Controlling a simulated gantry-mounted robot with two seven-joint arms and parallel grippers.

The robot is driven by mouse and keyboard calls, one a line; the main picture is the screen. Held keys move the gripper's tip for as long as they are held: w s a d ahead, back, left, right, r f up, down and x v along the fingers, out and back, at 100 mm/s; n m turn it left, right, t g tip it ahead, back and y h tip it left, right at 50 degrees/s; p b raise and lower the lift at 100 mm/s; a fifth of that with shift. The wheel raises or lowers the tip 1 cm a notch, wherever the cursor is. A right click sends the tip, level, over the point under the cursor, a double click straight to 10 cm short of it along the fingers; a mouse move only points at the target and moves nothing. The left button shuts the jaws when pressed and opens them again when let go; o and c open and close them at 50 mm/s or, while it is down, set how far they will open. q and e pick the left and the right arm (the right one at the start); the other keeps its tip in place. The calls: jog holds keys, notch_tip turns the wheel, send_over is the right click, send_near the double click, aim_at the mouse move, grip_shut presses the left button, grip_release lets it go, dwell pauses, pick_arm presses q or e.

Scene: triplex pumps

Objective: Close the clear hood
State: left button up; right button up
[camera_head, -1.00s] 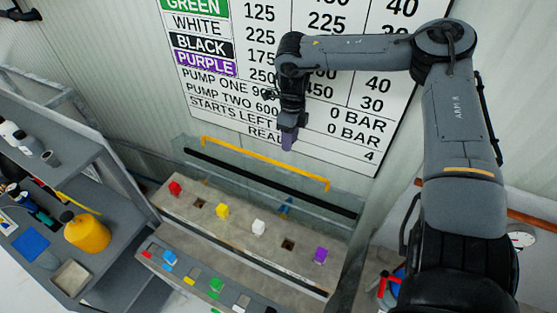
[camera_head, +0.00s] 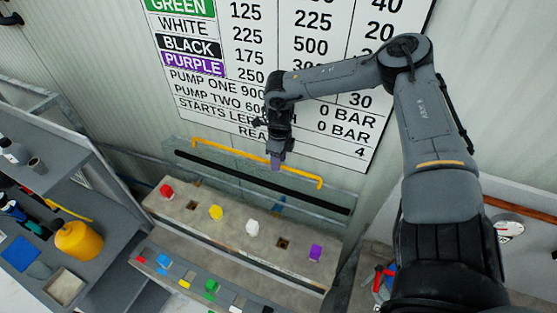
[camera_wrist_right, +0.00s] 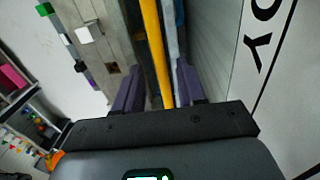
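The clear hood (camera_head: 215,165) stands raised behind the stone-coloured bench, with a black strip and a yellow handle bar (camera_head: 300,174) along its upper edge. My right gripper (camera_head: 276,163) is at the middle of the yellow bar. In the right wrist view the yellow bar (camera_wrist_right: 152,50) runs between the two purple fingers of my right gripper (camera_wrist_right: 160,85), with gaps on both sides. The fingers are apart, and I cannot tell whether they touch the hood. My left gripper is not in view.
The bench (camera_head: 225,235) holds red, yellow, white and purple blocks (camera_head: 315,253) and dark square holes. A lower ledge (camera_head: 195,270) carries several small coloured pieces. Shelves with a yellow jug (camera_head: 78,241) stand at left. A chart (camera_head: 330,60) covers the back wall.

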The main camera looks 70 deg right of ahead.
jog(key=shift+f, duration=0.2)
jog(key=shift+c, duration=0.3)
grip_shut()
